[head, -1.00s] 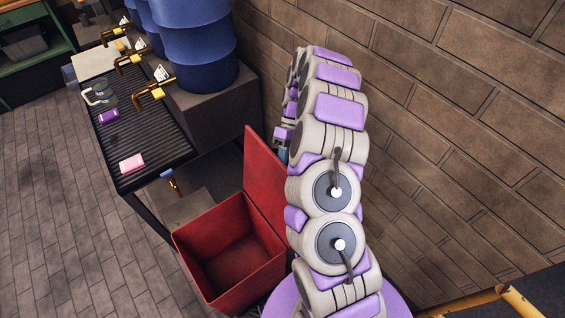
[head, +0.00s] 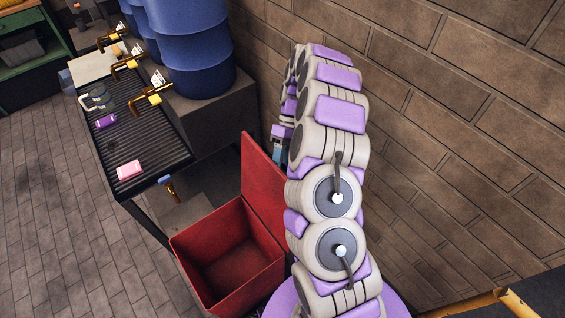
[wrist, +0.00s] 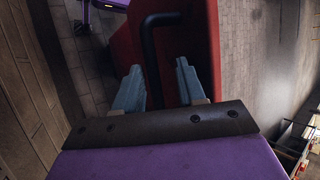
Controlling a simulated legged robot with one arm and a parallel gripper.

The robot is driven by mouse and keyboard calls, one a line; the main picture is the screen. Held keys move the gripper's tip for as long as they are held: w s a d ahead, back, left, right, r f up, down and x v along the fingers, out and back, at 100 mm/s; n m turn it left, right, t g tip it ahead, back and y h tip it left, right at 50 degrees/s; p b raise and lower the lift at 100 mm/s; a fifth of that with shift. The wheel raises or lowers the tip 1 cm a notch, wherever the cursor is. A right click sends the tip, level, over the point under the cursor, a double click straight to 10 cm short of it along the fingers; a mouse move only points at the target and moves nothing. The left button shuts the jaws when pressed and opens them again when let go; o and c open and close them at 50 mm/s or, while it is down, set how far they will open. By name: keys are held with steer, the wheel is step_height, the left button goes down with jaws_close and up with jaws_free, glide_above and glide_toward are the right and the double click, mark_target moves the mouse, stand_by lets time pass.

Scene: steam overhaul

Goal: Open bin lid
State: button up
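The red bin (head: 205,275) stands open on the floor, and I can see down into its empty interior. Its red lid (head: 263,180) stands raised, tilted up along the bin's right side. In the wrist view the red lid (wrist: 203,35) fills the upper middle, with a dark bar handle (wrist: 150,55) on it. My gripper (wrist: 158,80) has its two blue-grey fingers apart, with the handle's bar between them and visible gaps beside it. In the head view my gripper (head: 279,150) is behind the lid, mostly hidden by my arm.
A black ribbed table (head: 150,150) stands behind the bin, holding a pink block (head: 130,170) and a purple block (head: 106,121). Blue barrels (head: 195,50) with brass taps stand on a ledge. A brick wall (head: 450,130) is at right. Floor (head: 60,220) is clear at left.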

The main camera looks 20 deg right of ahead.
steer(key=shift+w+r, duration=0.1)
steer(key=shift+r, duration=0.8)
steer(key=s+a, duration=0.1)
steer(key=s, duration=0.4)
steer(key=s+r+p, duration=0.1)
steer(key=s, duration=0.4)
steer(key=s+a+p, duration=0.1)
steer(key=s, duration=0.5)
steer(key=shift+a+r, duration=0.15)
steer(key=shift+a, duration=0.2)
steer(key=shift+s, duration=0.1)
